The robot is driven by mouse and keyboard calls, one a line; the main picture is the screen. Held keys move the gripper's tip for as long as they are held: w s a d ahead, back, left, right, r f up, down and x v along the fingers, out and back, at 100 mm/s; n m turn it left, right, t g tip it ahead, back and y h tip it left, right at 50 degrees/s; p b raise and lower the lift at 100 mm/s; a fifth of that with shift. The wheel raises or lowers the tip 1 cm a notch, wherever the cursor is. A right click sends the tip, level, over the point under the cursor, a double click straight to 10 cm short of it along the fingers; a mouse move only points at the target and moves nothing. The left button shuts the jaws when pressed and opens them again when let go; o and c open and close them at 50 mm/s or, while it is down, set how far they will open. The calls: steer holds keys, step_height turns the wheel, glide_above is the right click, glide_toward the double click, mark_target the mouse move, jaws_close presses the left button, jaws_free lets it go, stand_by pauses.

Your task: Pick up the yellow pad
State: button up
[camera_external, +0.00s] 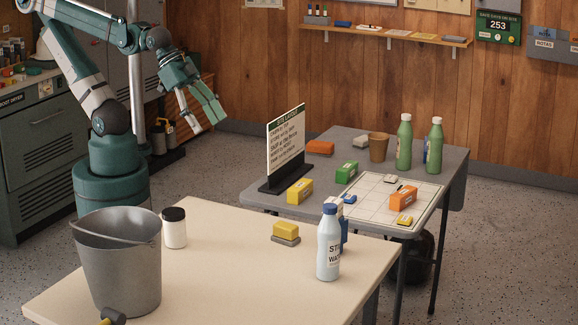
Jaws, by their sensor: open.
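Several yellow things show, and I cannot tell for certain which is the pad. A yellow block on a grey base (286,230) sits on the beige table. A yellow box with a label (300,191) stands on the grey table beside the sign. A small yellow piece (405,221) lies near the front right corner of the white gridded board. My gripper (209,122) is open and empty, raised in the air left of the sign. It is well apart from all of these.
The beige table (225,262) holds a metal bucket (122,265), a dark-lidded jar (174,232) and a white bottle (329,245). The grey table (262,202) carries a standing sign (286,145), green bottles (404,145), a brown cup (378,147) and small blocks.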

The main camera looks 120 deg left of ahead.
steer(key=n+g+h+p, duration=0.5)
steer(key=n+g+p, duration=0.3)
steer(key=n, duration=0.9)
glide_above(287, 224)
steer(key=a, duration=0.2)
step_height(287, 224, down, 15)
steer(key=shift+w+a, duration=0.1)
steer(key=shift+w, duration=0.1)
steer(key=shift+b+x, duration=0.35)
steer(key=shift+x, duration=0.95)
